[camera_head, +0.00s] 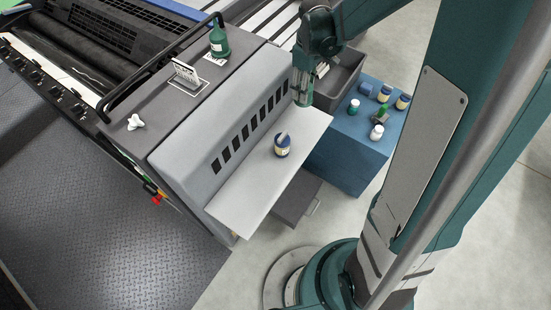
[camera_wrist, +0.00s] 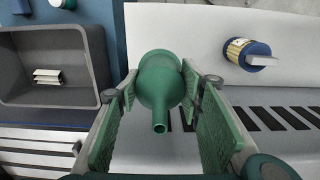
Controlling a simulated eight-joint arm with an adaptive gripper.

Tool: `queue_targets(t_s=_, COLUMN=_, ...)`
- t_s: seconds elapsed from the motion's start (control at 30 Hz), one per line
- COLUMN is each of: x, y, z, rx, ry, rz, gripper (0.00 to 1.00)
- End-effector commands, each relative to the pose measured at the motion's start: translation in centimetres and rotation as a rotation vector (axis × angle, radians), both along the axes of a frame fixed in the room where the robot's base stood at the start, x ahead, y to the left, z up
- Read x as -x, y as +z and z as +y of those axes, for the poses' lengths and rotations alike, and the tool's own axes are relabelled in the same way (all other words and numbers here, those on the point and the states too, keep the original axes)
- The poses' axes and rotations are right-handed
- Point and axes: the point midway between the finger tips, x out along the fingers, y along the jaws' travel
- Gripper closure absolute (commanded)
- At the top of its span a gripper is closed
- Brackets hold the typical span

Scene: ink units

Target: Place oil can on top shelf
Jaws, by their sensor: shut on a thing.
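A green, round-bodied can with a short spout, which looks like the oil can (camera_wrist: 158,82), sits between the finger pads of my gripper (camera_wrist: 160,110) in the wrist view. My gripper is shut on it. In the head view my gripper (camera_head: 303,84) hangs above the back end of a pale grey ledge (camera_head: 245,192) on the machine's side. There the can is hard to tell from the green fingers. The machine's flat grey top (camera_head: 165,120) lies to the left and higher than the ledge.
A blue-and-cream jar (camera_head: 282,150) with a spatula-like piece stands on the ledge. A dark green bottle (camera_head: 219,42), a card holder (camera_head: 187,76) and a white knob (camera_head: 135,122) are on the machine's top. Several small containers stand on the blue cabinet (camera_head: 345,150), beside a grey bin (camera_head: 341,78).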

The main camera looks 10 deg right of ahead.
Motion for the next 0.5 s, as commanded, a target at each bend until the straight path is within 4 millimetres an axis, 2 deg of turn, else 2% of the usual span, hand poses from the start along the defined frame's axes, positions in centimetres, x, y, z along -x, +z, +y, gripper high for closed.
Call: queue_targets(t_s=0.5, x=-0.01, y=-0.54, z=0.00, rx=0.000, ry=0.000, rz=0.000, gripper=0.82)
